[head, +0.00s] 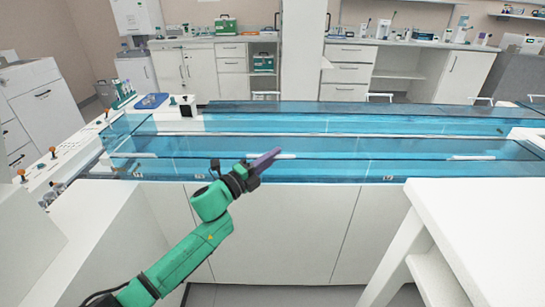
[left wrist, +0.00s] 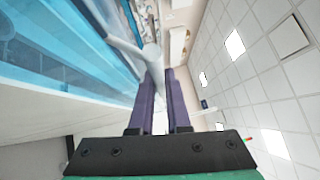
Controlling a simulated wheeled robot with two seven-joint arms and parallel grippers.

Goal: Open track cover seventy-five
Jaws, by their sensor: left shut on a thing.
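A long tube track with translucent blue covers runs across the head view. The near cover (head: 340,147) lies over the front lane, apparently closed, and has a white handle (head: 287,156) near its front edge. My left gripper (head: 272,154) has purple fingers and is at this handle. In the left wrist view the gripper (left wrist: 163,72) is shut on the white handle (left wrist: 152,52), part of which shows between and beyond the fingers. Small number labels (head: 388,178) sit along the track's front; I cannot read them. My right gripper is not in view.
Another white handle (head: 472,157) lies farther right on the front lane. A white table (head: 490,215) stands at the front right. A white bench with orange knobs (head: 52,150) and a blue tray (head: 151,100) is at the left. Lab counters (head: 410,42) line the back wall.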

